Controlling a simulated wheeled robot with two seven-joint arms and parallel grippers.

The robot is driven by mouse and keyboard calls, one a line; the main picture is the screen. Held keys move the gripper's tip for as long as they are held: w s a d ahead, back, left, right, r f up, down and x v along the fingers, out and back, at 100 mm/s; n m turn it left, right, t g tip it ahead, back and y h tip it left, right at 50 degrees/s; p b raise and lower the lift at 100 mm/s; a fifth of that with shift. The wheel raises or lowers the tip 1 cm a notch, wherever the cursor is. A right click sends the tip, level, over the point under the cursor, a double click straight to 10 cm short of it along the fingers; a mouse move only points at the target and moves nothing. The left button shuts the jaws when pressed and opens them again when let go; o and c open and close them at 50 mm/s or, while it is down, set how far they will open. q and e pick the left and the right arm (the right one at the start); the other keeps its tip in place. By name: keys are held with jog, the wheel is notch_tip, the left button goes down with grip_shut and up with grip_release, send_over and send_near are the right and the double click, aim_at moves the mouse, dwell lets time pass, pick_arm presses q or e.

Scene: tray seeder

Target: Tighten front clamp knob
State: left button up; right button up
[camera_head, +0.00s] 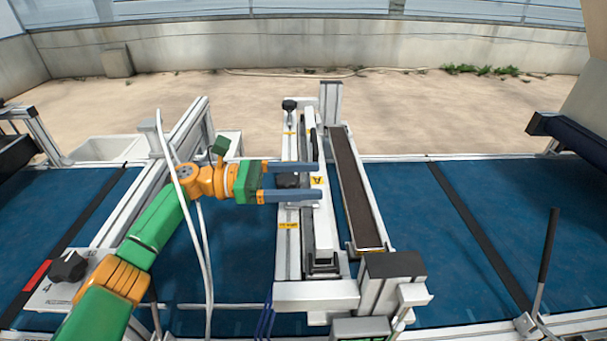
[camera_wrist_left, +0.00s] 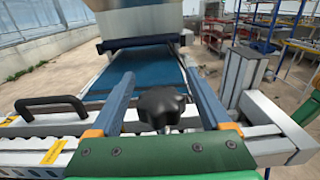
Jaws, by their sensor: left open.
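A black star-shaped clamp knob (camera_head: 288,180) is on the white seeder frame near the middle of the head view. It also shows in the left wrist view (camera_wrist_left: 162,106), close in front of the palm. My left gripper (camera_head: 319,181) is open, with one blue finger on each side of this knob. In the wrist view (camera_wrist_left: 157,78), gaps show between the knob and both fingers, so it does not look gripped. A second black knob (camera_head: 289,104) stands at the far end of the same frame. My right gripper is not in view.
A brown strip in a white channel (camera_head: 357,190) runs right of the frame. A black handle (camera_wrist_left: 50,104) rises beside the knob. Blue conveyor belt (camera_head: 420,230) spreads on both sides. Another black knob (camera_head: 68,266) is at left, and a black lever (camera_head: 548,245) stands at right.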

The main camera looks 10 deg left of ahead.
aim_at(304, 205)
pick_arm(q)
jog(key=s+d+r+p, duration=0.3)
jog(key=s+r+p, duration=0.4)
jog(key=s+r, duration=0.5)
jog(key=shift+s+r+p, duration=0.25)
jog(key=shift+s+p, duration=0.1)
jog(key=shift+s, duration=0.5)
